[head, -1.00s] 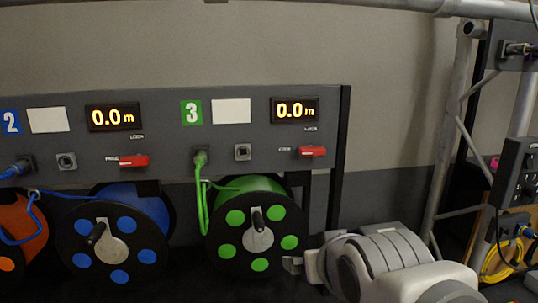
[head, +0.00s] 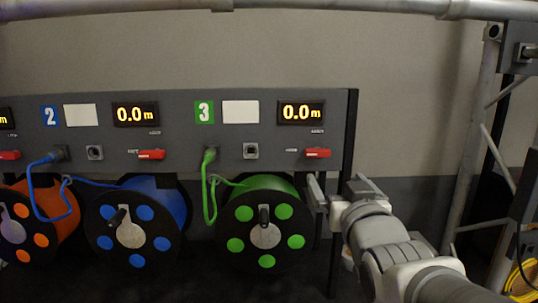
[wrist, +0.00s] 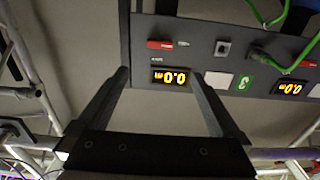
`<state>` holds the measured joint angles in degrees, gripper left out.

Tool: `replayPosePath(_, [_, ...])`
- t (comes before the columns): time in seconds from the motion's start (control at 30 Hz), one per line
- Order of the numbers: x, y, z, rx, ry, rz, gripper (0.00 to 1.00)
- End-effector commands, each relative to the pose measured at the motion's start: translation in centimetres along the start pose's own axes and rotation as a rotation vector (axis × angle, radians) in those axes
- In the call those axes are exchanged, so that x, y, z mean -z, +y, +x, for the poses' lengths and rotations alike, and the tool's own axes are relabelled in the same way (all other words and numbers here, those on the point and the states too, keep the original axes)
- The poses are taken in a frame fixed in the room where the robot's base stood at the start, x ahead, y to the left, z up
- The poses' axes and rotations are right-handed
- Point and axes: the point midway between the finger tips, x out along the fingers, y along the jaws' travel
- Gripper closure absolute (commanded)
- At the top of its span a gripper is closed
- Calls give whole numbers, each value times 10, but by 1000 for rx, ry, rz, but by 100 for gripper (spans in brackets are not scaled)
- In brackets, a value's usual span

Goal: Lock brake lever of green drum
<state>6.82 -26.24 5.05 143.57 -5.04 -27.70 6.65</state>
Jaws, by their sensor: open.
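The green drum (head: 260,184) hangs below panel section 3 and has a black flange with green spots and a crank handle. Its red brake lever (head: 317,153) is on the panel below the 0.0 m display and lies roughly sideways. My gripper (head: 316,187) is at the drum's right edge, below the lever and apart from it. In the upside-down wrist view, my open, empty jaws (wrist: 160,75) point towards the panel, with the display between the tips. The red lever also shows in the wrist view (wrist: 160,45), just beyond them.
A socket (head: 251,151) and the plugged green cable (head: 209,185) are left of the lever. The blue drum (head: 160,195) and its red lever (head: 151,154) are further left. A metal truss (head: 478,150) stands at right. The wall between panel and truss is clear.

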Motion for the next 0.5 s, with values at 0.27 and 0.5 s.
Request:
replayPosePath(0.27, [-2, 1, 38, -1, -5, 2, 0])
replayPosePath(0.5, [-1, 1, 71, -2, -4, 3, 0])
